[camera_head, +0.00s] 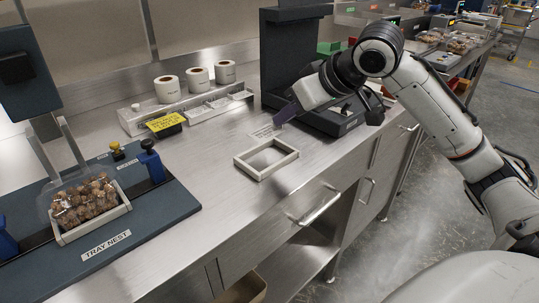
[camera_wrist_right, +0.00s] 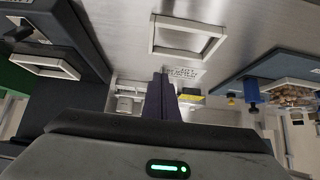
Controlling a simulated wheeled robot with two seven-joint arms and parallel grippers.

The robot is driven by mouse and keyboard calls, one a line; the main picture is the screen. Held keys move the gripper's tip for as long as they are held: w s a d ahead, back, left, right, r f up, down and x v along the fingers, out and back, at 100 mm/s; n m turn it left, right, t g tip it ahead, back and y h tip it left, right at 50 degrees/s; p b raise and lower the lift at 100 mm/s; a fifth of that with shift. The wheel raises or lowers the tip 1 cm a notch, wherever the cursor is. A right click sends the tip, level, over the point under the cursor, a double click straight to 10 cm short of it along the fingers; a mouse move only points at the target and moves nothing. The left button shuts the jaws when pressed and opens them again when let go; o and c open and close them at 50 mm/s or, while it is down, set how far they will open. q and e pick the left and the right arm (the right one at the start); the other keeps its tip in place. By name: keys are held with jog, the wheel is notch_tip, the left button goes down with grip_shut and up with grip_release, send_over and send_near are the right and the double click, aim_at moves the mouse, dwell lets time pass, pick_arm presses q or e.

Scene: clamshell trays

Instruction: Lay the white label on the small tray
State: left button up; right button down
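My right gripper (camera_head: 283,116) reaches in from the right above the counter, by the dark station and behind the empty frame. Its dark purple fingers also show in the wrist view (camera_wrist_right: 160,82), side by side and shut, with no label visible between them. A small clear clamshell tray (camera_head: 56,224) of brown pieces sits in the nest at left, its lid raised; part of it shows in the wrist view (camera_wrist_right: 292,83). I cannot make out a loose white label. Three white label rolls (camera_head: 167,88) stand at the back. My left gripper is not in view.
An empty pale rectangular frame (camera_head: 283,165) lies on the steel counter (camera_head: 215,160), near printed lettering. A yellow sign (camera_head: 165,122) stands before the roll holder (camera_head: 135,122). The dark blue tray nest (camera_head: 165,212) fills the left. Open counter lies between nest and frame.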

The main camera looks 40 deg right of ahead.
jog(key=shift+f+b, duration=0.9)
jog(key=shift+f, duration=2.6)
jog(key=shift+f, duration=0.2)
jog(key=c, duration=2.4)
grip_release()
jog(key=shift+r, duration=0.1)
